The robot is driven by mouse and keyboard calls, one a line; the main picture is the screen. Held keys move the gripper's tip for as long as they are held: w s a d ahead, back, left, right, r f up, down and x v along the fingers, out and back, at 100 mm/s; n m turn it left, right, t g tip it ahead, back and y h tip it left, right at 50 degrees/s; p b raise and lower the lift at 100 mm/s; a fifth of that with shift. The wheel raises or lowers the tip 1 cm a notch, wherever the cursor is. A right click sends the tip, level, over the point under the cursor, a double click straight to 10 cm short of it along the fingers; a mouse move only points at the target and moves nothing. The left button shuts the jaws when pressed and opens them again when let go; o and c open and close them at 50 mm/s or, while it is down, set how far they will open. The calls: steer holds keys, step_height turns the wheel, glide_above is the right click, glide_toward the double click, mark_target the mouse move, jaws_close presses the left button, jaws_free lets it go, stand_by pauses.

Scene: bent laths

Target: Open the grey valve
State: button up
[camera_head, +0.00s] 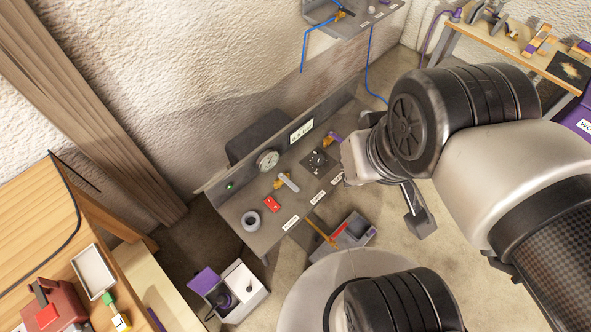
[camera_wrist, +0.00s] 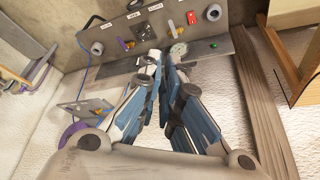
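The grey valve is a light grey lever handle (camera_head: 288,182) on a brass-coloured body, set on a dark grey control bench (camera_head: 262,240) in the head view. It stands between a black round dial and a red switch. In the wrist view the grey handle (camera_wrist: 172,28) shows near the top, beyond my fingertips. My gripper (camera_wrist: 164,60) is in the middle of the wrist view, with its fingertips close together and nothing seen between them. It is apart from the valve. In the head view my arm hides most of the gripper.
The bench also carries a gauge (camera_head: 267,160), a red switch (camera_head: 272,203), a grey ring-shaped knob (camera_head: 251,221), a black dial (camera_head: 318,161) and a purple-handled valve (camera_head: 331,138). An open box (camera_head: 238,291) stands on the floor. A wooden cabinet (camera_head: 40,225) is at left.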

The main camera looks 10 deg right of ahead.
steer(key=o, duration=0.4)
steer(key=w+n+p, duration=0.1)
steer(key=w, duration=0.5)
steer(key=shift+w+a+g, duration=0.15)
steer(key=shift+a+g, duration=0.2)
steer(key=shift+g, duration=0.05)
steer(key=shift+o, duration=1.1)
steer(key=shift+n+g, duration=0.4)
steer(key=shift+n, duration=0.2)
steer(key=w, duration=0.2)
steer(key=w+f+p, duration=0.1)
steer(key=w, duration=0.2)
steer(key=shift+w+a+f+p, duration=0.3)
steer(key=shift+a+f, duration=0.05)
steer(key=n+g+p, duration=0.3)
steer(key=n+p, duration=0.2)
glide_above(292, 185)
step_height(292, 185, down, 28)
step_height(292, 185, down, 17)
steer(key=b, duration=0.4)
steer(key=shift+f, duration=0.2)
steer(key=shift+c, duration=0.4)
jaws_close()
